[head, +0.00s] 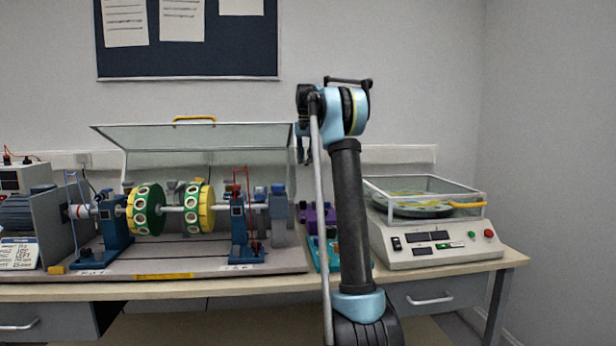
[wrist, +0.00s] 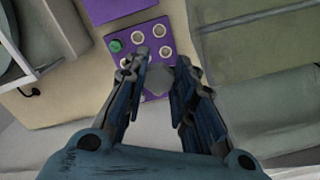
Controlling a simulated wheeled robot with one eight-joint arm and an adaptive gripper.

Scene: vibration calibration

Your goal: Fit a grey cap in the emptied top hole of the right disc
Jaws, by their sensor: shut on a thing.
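My gripper (wrist: 164,68) points at the purple tray in the wrist view, its fingers closed on a small grey cap (wrist: 159,82). The purple tray (wrist: 148,28) lies beyond the fingertips, with several pale round pieces or holes and one green piece (wrist: 115,46). In the head view the purple tray (head: 309,216) is partly hidden behind my arm. The right disc (head: 206,207), yellow and green with pale round holes, sits on the rig's shaft. The left disc (head: 146,209) is green with a yellow side. I cannot tell which hole is empty.
The rig's clear cover (head: 200,139) is raised behind the discs. Blue bearing stands (head: 115,232) hold the shaft. A teal tray (head: 316,254) lies in front of the purple one. A balance-like machine with a clear lid (head: 430,245) stands at the right.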

